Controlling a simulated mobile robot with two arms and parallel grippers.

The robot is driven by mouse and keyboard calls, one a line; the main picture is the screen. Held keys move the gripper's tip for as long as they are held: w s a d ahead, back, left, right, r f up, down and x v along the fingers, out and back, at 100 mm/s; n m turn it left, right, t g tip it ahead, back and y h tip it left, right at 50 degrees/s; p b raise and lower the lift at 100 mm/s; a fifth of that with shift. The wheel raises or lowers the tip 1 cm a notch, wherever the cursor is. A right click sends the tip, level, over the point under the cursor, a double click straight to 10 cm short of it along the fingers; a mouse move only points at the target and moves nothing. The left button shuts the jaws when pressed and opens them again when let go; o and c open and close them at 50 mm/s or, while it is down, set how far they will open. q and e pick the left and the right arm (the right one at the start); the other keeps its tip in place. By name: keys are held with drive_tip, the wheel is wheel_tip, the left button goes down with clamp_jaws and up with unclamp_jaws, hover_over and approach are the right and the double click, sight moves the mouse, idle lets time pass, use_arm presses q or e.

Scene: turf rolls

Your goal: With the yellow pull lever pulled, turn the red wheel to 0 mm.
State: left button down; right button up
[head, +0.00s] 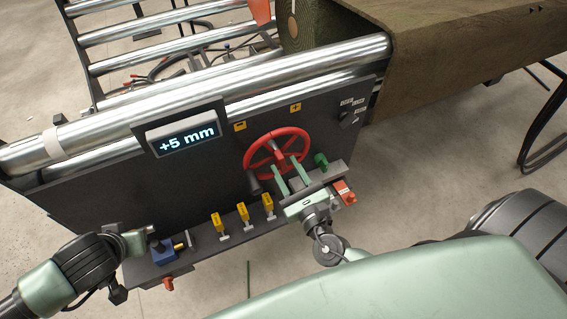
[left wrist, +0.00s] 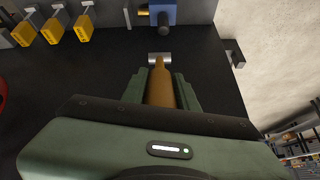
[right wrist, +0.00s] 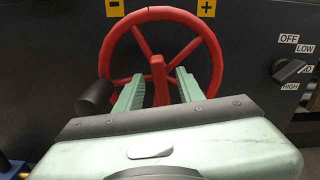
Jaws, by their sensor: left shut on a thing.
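My right gripper (head: 285,178) is in front of the wheel. In the right wrist view its fingers (right wrist: 158,88) are apart on either side of a red spoke (right wrist: 157,70), with gaps showing. My left gripper (left wrist: 160,80) is shut on the yellow pull lever (left wrist: 160,88), which points toward the palm from a small metal bracket. In the head view the left gripper (head: 146,242) hides the lever.
Yellow toggles (head: 242,211) stand along the lower ledge, beside a blue block (head: 177,250). Yellow minus (head: 240,126) and plus (head: 295,107) marks are above the wheel. A selector knob (right wrist: 291,70) is to the right. Steel rollers (head: 220,85) run above the panel.

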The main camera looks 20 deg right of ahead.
drive_tip(key=shift+w, duration=0.95)
drive_tip(key=shift+c, duration=0.4)
clamp_jaws()
idle(0.4)
